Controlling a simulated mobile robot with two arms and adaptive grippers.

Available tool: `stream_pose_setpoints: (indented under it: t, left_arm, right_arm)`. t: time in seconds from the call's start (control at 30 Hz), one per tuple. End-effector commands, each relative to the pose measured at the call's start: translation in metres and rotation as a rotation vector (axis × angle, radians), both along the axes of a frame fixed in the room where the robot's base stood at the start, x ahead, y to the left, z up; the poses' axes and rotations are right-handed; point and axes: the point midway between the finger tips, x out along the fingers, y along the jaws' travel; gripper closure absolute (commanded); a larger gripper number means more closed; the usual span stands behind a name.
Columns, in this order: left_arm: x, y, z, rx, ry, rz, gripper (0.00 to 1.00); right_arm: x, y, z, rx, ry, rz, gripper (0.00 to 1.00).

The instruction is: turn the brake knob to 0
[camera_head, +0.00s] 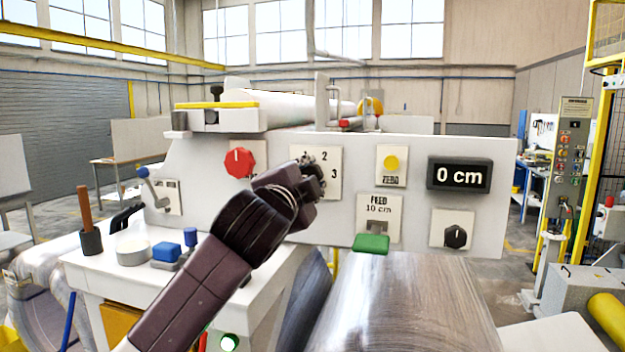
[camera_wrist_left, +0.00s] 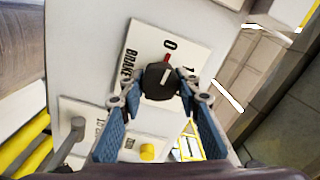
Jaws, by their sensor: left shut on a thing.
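The brake knob (camera_wrist_left: 160,82) is a dark round knob on a white plate (camera_wrist_left: 148,55) marked BRAKE in the left wrist view. A white line on the knob and a small red mark beside it point roughly toward the 0. In the head view the plate (camera_head: 333,158) shows 2 and 3, and my gripper hides much of the dial. My left gripper (camera_head: 312,178) is at the knob. In the left wrist view its two blue-padded fingers (camera_wrist_left: 158,92) are closed on opposite sides of the knob. My right gripper is not in view.
The white panel (camera_head: 400,215) also carries a red knob (camera_head: 239,163), a yellow ZERO button (camera_head: 391,162), a 0 cm display (camera_head: 459,175), a green FEED lever (camera_head: 371,243) and a black knob (camera_head: 456,236). A white table (camera_head: 98,268) holds small tools.

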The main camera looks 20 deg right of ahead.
Motion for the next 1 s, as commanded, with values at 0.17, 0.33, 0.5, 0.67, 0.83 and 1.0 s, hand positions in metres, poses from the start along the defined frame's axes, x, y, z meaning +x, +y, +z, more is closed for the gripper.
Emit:
stream_pose_setpoints:
  t: [0.17, 0.33, 0.5, 0.67, 0.83, 1.0]
  left_arm:
    - [0.0009, 0.0000, -0.0042, -0.043, 0.039, 0.002, 0.94]
    - [0.0012, 0.0003, -0.0045, -0.061, 0.053, 0.003, 0.94]
    - [0.0013, 0.0003, -0.0048, -0.065, 0.057, 0.003, 0.94]
    - [0.0014, 0.0003, -0.0053, -0.065, 0.057, 0.003, 0.94]
    - [0.0013, 0.0001, -0.0054, -0.063, 0.057, 0.003, 0.58]
    - [0.0008, 0.0001, -0.0032, -0.065, 0.052, 0.001, 0.52]
  right_arm:
    - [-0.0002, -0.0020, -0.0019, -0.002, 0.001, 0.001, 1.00]
    - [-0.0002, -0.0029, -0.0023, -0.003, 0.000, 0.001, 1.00]
    - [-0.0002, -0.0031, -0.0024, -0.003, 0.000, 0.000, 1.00]
    - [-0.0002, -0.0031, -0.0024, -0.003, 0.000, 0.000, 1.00]
    - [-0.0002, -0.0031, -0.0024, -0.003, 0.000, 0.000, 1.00]
    - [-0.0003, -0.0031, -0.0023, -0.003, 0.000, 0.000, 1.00]
